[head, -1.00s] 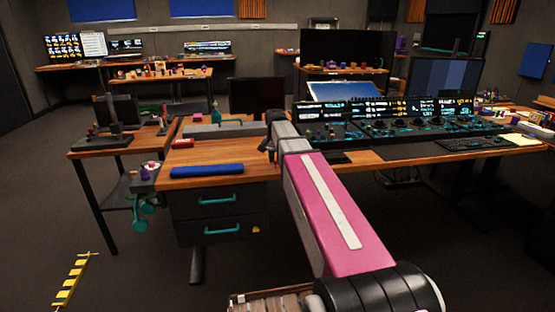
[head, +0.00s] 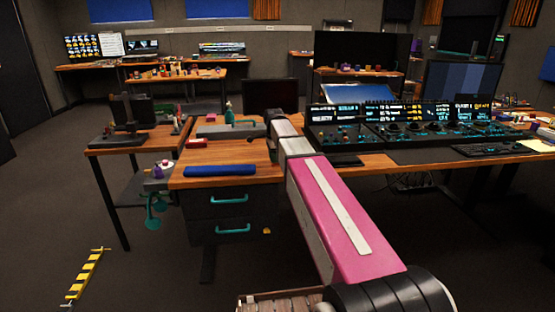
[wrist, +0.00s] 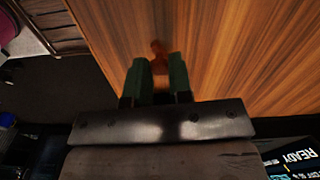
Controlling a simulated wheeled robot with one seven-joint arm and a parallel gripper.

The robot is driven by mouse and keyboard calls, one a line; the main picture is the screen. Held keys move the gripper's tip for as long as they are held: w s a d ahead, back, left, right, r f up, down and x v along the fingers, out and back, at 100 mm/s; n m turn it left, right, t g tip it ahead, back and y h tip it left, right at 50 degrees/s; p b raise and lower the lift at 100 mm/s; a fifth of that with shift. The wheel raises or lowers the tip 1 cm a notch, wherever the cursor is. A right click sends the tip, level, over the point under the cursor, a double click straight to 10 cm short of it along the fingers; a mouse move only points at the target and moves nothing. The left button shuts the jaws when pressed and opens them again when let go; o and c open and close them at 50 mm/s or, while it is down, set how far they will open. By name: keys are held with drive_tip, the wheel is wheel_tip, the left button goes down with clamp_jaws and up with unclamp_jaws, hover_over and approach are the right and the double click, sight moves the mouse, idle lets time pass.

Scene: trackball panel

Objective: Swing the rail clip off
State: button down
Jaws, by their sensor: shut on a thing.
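My gripper (wrist: 158,68) has two dark green fingers, seen in the wrist view over a wood-grained surface. The fingers are close together around a small orange-brown piece (wrist: 158,49), whose top shows between and just beyond the fingertips. I cannot tell for sure whether this piece is the rail clip; most of it is hidden by the fingers. In the head view my pink arm reaches to the desk, and its dark end hides the fingers and what they hold.
The wooden desk (head: 260,160) carries a blue bar (head: 220,171), a small red item (head: 197,143) and a grey base with a teal handle (head: 236,123). A control console (head: 400,130) fills the right side.

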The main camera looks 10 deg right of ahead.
drive_tip(key=shift+w+a+m, duration=0.2)
drive_tip(key=shift+w+m, duration=0.35)
drive_tip(key=shift+m, duration=0.35)
drive_tip(key=shift+w+a+m, duration=0.2)
drive_tip(key=shift+w+m, duration=0.35)
drive_tip(key=shift+m, duration=0.35)
drive_tip(key=c, duration=1)
unclamp_jaws()
drive_tip(key=shift+c, duration=0.2)
wheel_tip(320, 180, up, 11)
drive_tip(key=shift+f, duration=0.1)
